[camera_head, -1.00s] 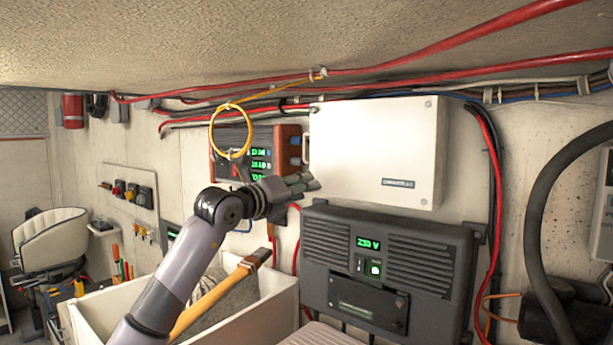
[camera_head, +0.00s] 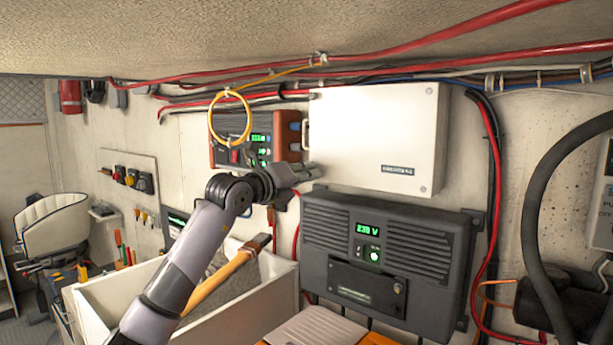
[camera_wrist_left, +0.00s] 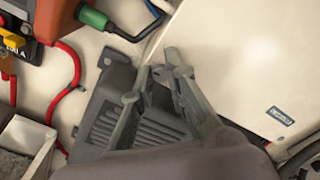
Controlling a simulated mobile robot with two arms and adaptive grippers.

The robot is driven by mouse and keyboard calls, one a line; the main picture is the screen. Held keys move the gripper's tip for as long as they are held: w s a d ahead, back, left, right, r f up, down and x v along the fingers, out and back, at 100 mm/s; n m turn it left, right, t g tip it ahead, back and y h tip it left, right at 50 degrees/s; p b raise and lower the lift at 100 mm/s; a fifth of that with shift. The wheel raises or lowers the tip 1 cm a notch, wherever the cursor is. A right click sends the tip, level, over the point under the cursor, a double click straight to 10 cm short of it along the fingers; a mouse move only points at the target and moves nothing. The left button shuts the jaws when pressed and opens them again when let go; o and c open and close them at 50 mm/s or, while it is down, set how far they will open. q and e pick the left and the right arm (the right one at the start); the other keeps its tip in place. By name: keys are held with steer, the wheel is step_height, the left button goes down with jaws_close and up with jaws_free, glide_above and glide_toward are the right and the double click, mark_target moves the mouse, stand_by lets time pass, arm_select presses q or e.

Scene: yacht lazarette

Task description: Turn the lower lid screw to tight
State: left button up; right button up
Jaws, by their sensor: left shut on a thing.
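The white box (camera_head: 372,135) with a flat lid hangs on the wall above the dark charger. Screw heads show at its right corners, upper (camera_head: 429,91) and lower (camera_head: 423,189). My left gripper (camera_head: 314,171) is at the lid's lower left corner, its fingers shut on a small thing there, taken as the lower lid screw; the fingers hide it. In the left wrist view the fingertips (camera_wrist_left: 160,62) sit close together at that corner of the white lid (camera_wrist_left: 235,60). How far the screw is turned cannot be seen. My right gripper is not in view.
The dark charger (camera_head: 330,230) sits just under the box. The orange-sided meter unit (camera_head: 289,140) is close on the left. A yellow ring (camera_head: 212,125) hangs near it. A white bin (camera_head: 110,300) with a wooden-handled tool (camera_head: 215,280) stands below my arm.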

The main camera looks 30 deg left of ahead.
arm_select(q)
steer(key=shift+m, duration=0.3)
jaws_close()
steer(key=shift+d+m+b, duration=0.1)
steer(key=shift+m+b, duration=2.15)
steer(key=shift+m, duration=6.35)
steer(key=o, duration=0.8)
jaws_free()
